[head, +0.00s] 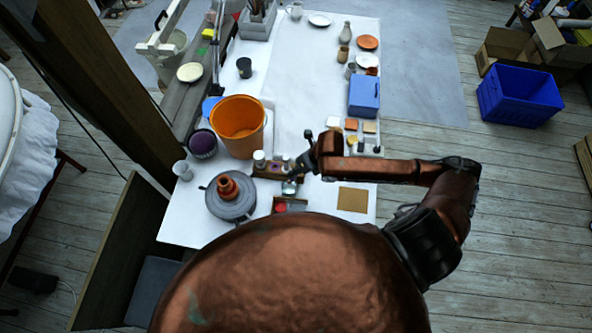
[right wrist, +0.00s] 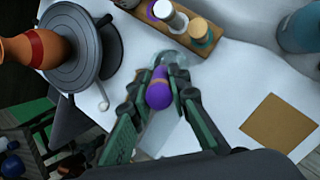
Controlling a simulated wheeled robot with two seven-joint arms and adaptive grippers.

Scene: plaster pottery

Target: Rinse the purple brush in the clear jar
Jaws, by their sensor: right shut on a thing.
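The purple brush (right wrist: 158,92) is held upright or nearly so between the fingers of my right gripper (right wrist: 162,88), its handle end facing the right wrist camera. The clear jar (right wrist: 176,57) shows as a faint round glass rim just beyond the fingertips, partly behind the brush and fingers. In the head view the clear jar (head: 290,187) stands on the white table, just below my right gripper (head: 302,166). The brush's bristle end is hidden, so I cannot tell how deep it is in the jar. My left gripper is out of view.
A grey wheel (head: 231,205) with an orange vase (head: 228,187) stands left of the jar. A wooden rack of small bottles (right wrist: 175,15) lies close behind it. An orange bucket (head: 238,122) is behind left. A tan square (head: 352,200) lies on clear table to the right.

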